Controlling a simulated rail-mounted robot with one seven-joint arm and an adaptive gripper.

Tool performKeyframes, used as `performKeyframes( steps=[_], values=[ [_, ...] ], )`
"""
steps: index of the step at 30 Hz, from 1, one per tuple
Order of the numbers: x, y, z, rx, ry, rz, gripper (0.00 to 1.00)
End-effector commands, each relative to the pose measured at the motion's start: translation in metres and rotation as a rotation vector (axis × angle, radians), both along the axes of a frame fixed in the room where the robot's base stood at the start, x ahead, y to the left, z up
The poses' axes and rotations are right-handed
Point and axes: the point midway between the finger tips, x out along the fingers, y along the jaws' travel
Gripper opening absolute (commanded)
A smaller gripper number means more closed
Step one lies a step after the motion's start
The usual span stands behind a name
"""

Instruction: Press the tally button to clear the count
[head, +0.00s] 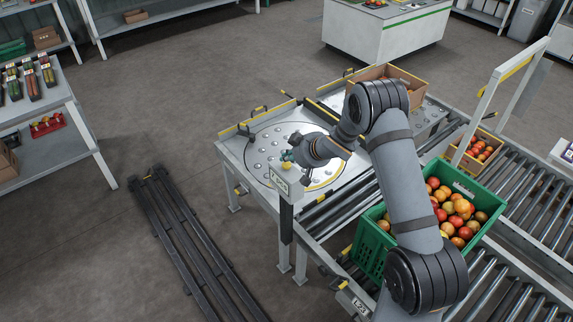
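The tally post (286,222) stands at the front corner of the ball-topped table and carries a small grey box with a white label plate (280,184). A small green and yellow piece (287,158) shows just above the box, by the end of my arm; it looks like the button, but I cannot be sure. My gripper (296,154) is at this piece, above the box. Its fingers are too small and too hidden to tell open from shut, and I cannot tell whether it touches the button.
A green crate of tomatoes (372,250) sits on the roller conveyor (500,268) under my arm. Cardboard boxes (412,88) with tomatoes stand behind. The ball-topped table (240,152) has a clear left part. A dark rail (195,245) lies on the floor.

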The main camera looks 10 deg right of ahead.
Motion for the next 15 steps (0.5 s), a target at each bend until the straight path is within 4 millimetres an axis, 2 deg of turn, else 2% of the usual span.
performKeyframes(
  steps=[5, 15],
  values=[
    [-0.0001, 0.0, -0.0077, 0.0, 0.0, 0.0, 0.0],
    [-0.0001, 0.0, -0.0074, 0.0, 0.0, 0.0, 0.0]
  ],
)
